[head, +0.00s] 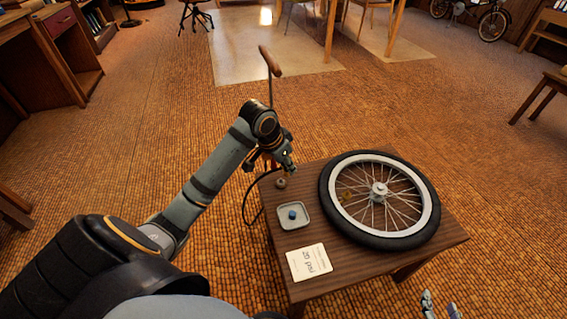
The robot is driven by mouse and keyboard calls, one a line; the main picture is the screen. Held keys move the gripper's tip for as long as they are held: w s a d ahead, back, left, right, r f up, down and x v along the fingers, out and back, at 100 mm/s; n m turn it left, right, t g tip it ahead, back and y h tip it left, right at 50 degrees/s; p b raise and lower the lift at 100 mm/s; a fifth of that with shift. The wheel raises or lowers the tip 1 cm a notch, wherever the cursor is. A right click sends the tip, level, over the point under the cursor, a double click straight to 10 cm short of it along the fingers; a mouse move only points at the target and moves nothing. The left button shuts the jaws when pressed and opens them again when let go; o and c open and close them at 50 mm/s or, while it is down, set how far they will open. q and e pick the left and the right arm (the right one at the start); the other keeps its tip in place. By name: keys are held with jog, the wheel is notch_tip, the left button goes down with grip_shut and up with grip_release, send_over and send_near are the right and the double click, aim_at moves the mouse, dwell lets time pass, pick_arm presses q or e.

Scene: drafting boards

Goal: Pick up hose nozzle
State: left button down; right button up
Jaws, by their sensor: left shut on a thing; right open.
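My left gripper (286,160) is at the far left corner of the small wooden table, beside the pump. It is shut on what appears to be the hose nozzle, which is mostly hidden by the jaws and wrist. A black hose (247,208) loops down past the table's left edge from near that gripper. The pump's wooden handle (270,61) and thin rod (271,93) rise behind my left wrist; the pump's body is hidden. My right gripper (440,304) shows only its fingertips at the bottom edge, apart and empty, right of the table.
A spoked wheel with black tyre (428,228) lies flat on the table (330,226). A small tray (302,221) holds a blue cap (292,215). A white card (309,262) lies in front. A small brown round piece (281,183) sits near the gripper.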

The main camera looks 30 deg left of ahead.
jog(key=s+f+g, duration=0.4)
jog(key=s+f, duration=0.3)
jog(key=s, duration=0.1)
pick_arm(q)
jog(key=s+d+r+p, duration=0.3)
jog(key=d+r+p, duration=0.2)
jog(key=d, duration=0.5)
jog(key=shift+s+r+p, duration=0.35)
jog(key=shift+s+r, duration=0.05)
jog(key=shift+r, duration=0.15)
pick_arm(e)
jog(key=shift+s+d+r+g, duration=0.2)
jog(key=shift+s+r+g, duration=0.55)
jog(key=shift+s+g, duration=0.35)
jog(key=shift+s+d+r+g, duration=0.15)
jog(key=shift+s+r+g, duration=0.65)
jog(key=shift+g, duration=0.4)
pick_arm(q)
jog(key=r+p, duration=0.2)
jog(key=p, duration=0.1)
pick_arm(e)
notch_tip(320, 180, up, 3)
jog(key=shift+f, duration=0.1)
